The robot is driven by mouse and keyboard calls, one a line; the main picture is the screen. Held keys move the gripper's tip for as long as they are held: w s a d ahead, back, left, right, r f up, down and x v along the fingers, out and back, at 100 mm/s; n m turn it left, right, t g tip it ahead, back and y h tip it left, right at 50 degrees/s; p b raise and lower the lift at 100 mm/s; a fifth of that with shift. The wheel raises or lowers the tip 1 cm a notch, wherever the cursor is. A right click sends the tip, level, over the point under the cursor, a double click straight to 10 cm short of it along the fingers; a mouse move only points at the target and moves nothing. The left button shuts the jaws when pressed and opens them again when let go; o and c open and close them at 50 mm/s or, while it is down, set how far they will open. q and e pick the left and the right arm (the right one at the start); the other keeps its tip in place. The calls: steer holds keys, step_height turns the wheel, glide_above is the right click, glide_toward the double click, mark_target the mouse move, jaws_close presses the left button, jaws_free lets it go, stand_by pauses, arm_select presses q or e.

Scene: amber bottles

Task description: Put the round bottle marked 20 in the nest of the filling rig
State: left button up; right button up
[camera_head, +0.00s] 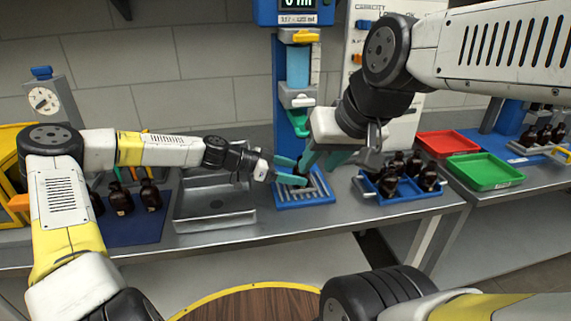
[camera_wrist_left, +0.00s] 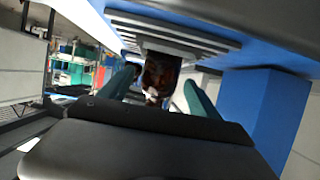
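The filling rig (camera_head: 282,100) is a tall blue stand with a display, and its slatted nest (camera_head: 318,193) is low at the front. My left gripper (camera_head: 291,174) reaches over the nest from the left. In the left wrist view a dark amber bottle (camera_wrist_left: 162,72) is between its teal fingers, against the slats. The fingers look apart, with narrow gaps beside the bottle. The bottle's mark is unreadable, and in the head view the grippers mostly hide it. My right gripper (camera_head: 322,161) is just right of the left one, fingers apart, above the nest.
A blue tray (camera_head: 402,196) of several amber bottles stands right of the rig. More bottles (camera_head: 150,195) are on a blue mat at left, beside a grey metal tray (camera_head: 213,222). Red (camera_head: 447,144) and green (camera_head: 484,171) trays are at right.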

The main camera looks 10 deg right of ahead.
arm_select(q)
steer(key=shift+a+r, duration=0.1)
steer(key=shift+r, duration=0.1)
steer(key=v, duration=1.1)
steer(key=shift+a, duration=0.35)
steer(key=shift+s, duration=0.1)
